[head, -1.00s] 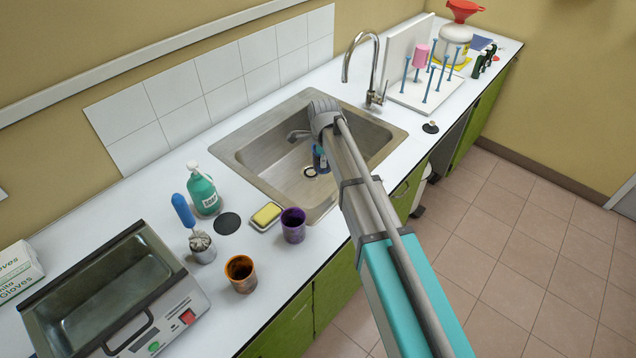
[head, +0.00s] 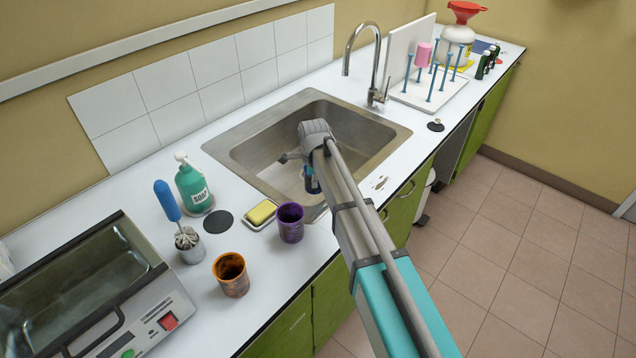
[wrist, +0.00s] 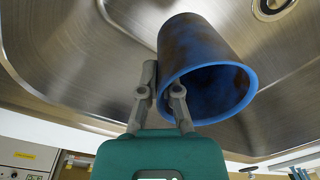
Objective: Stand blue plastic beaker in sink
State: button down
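The blue plastic beaker (head: 311,181) is inside the sink basin, below my wrist and mostly hidden by my arm in the head view. The wrist view shows the beaker (wrist: 205,55) large, with dark stains and its open mouth facing my gripper. My gripper (wrist: 164,84) is shut on the beaker's wall at the rim, with one finger outside and the other at the mouth. The steel sink (head: 255,150) surrounds both; its drain (wrist: 272,6) shows past the beaker in the wrist view. I cannot tell whether the beaker's base touches the sink floor.
A purple beaker (head: 291,225), a sponge on a dish (head: 262,213) and a soap bottle (head: 194,187) stand left of the sink. An orange beaker (head: 231,276) is nearer. The faucet (head: 377,62) and a drying rack (head: 425,94) are at the back right.

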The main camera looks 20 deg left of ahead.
aim_at(315, 193)
dwell(0.3)
jog(key=shift+w+a+m, duration=0.1)
jog(key=shift+m, duration=0.4)
jog(key=shift+f, duration=0.15)
notch_tip(315, 193, down, 6)
jog(key=b, duration=0.6)
jog(key=shift+f, duration=0.1)
dwell(0.5)
jog(key=shift+f+b, duration=1.8)
jog(key=shift+b, duration=0.25)
jog(key=shift+f, duration=0.1)
jog(key=c, duration=0.8)
grip_release()
